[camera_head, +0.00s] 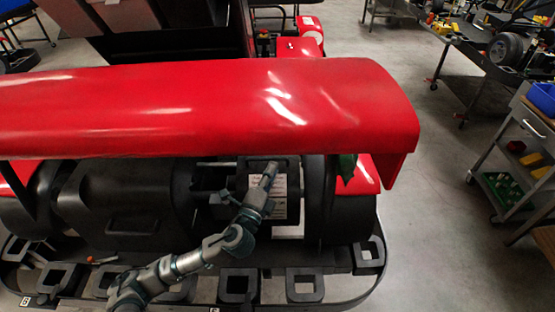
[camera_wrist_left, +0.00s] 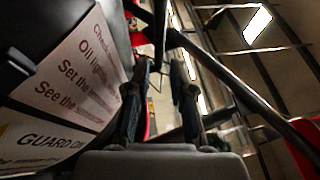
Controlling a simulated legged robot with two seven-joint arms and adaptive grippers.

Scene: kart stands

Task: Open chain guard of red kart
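The red kart is seen from behind, with its wide red rear wing (camera_head: 200,110) across the head view. Below the wing, a dark panel with a white printed label (camera_head: 281,196) sits between the engine housing and the right rear wheel; it seems to be the chain guard area. My left gripper (camera_head: 268,174) points up at this panel, overlapping the label. In the left wrist view, the printed label (camera_wrist_left: 82,75) and a "GUARD ON" sign (camera_wrist_left: 45,140) lie left of the gripper (camera_wrist_left: 161,98). Its two dark fingers are apart, with nothing clear between them. Whether they touch the guard is unclear. My right gripper is not in view.
The wing overhangs the work area closely. A black rear bumper frame (camera_head: 306,284) runs below my arm. The right rear wheel (camera_head: 338,205) stands just right of the panel. A cart with a blue bin (camera_head: 542,98) stands at the right, with clear floor between.

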